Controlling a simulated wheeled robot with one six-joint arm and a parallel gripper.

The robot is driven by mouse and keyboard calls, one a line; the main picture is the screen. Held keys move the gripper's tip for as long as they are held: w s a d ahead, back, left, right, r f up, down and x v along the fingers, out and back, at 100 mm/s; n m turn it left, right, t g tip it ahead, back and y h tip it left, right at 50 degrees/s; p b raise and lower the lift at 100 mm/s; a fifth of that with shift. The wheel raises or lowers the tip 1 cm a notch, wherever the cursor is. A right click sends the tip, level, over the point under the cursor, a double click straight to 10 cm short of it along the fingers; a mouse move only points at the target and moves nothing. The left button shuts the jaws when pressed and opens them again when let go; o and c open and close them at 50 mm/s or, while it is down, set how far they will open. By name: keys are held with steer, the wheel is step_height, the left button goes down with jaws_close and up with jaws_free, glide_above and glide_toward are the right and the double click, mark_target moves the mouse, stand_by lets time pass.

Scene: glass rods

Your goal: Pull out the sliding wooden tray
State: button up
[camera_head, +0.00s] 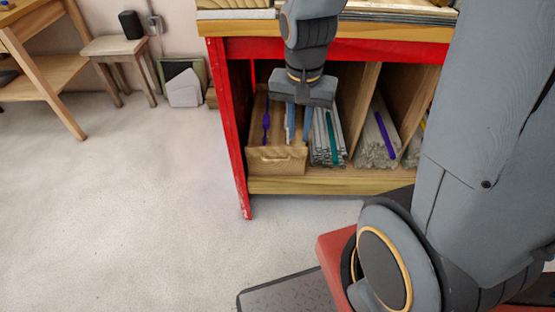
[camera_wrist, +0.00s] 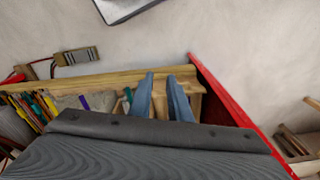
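The sliding wooden tray (camera_head: 290,161) sits in the leftmost compartment of a red-framed rack. Its pale wooden front panel has a handle-like feature in the middle, and a purple rod (camera_head: 266,120) lies inside. My gripper (camera_head: 299,138) points down at the rack, its two blue fingers over the right part of the tray, behind the front panel in the head view. In the wrist view the fingertips (camera_wrist: 161,75) are apart, with pale wood of the tray (camera_wrist: 198,103) between and beside them. I cannot tell whether a finger touches the tray.
Compartments to the right hold bundles of clear glass rods (camera_head: 326,140), some coloured. A red post (camera_head: 236,150) stands close left of the tray. The floor (camera_head: 150,200) in front is largely clear. A stool (camera_head: 112,46) stands far left.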

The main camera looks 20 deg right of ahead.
mark_target(279, 160)
steer(key=w+f+m+b, duration=0.5)
steer(key=w+f, duration=0.1)
steer(key=f, duration=0.3)
steer(key=w+f+m+b, duration=0.4)
steer(key=w+f+m, duration=0.1)
steer(key=f, duration=0.5)
steer(key=w+d+f+m+t+b, duration=0.1)
steer(key=w+f+m+b, duration=0.4)
steer(key=f, duration=0.5)
steer(key=shift+w+f+b, duration=0.25)
steer(key=shift+w+b, duration=0.1)
steer(key=shift+w, duration=0.55)
steer(key=shift+a, duration=0.1)
jaws_close()
